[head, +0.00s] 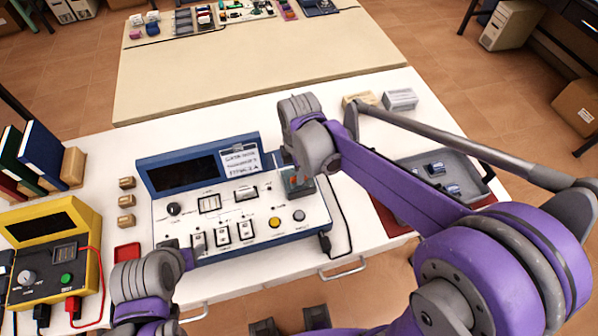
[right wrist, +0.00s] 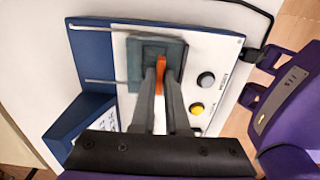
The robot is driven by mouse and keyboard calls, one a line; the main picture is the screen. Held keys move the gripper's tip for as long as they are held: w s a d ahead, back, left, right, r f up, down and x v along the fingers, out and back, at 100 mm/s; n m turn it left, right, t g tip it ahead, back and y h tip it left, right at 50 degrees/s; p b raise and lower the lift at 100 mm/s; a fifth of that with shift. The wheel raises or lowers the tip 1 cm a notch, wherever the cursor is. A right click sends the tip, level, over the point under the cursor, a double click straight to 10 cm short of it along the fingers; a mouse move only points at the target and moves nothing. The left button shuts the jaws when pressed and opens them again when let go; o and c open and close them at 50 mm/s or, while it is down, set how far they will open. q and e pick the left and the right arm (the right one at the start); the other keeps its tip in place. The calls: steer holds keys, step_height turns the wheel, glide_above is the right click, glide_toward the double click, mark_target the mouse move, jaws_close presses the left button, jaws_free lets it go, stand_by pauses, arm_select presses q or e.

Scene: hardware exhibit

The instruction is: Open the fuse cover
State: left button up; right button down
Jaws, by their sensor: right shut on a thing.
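The fuse cover (right wrist: 136,62) is a grey-teal square piece with an orange tab (right wrist: 160,80), on the right part of the control console (head: 240,216). In the right wrist view my right gripper (right wrist: 162,92) is shut on the orange tab, with a grey finger on each side. In the head view my right wrist hangs over the console's right side, and the cover (head: 300,185) shows partly below it. I cannot tell how far the cover stands from the panel. My left arm shows at the lower left near the console's front corner, but its fingers cannot be made out.
A yellow meter box (head: 48,250) with red leads stands at the left. Small wooden blocks (head: 126,201) and a red tray (head: 127,250) lie beside the console. A grey tray (head: 478,186) sits at the right. A black cable runs along the console's right edge.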

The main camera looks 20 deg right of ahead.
stand_by(0.9)
steer(key=w, duration=0.7)
steer(key=shift+w+a, duration=0.1)
steer(key=shift+w, duration=0.2)
steer(key=c, duration=0.9)
jaws_free()
step_height(320, 180, up, 11)
steer(key=shift+f, duration=0.1)
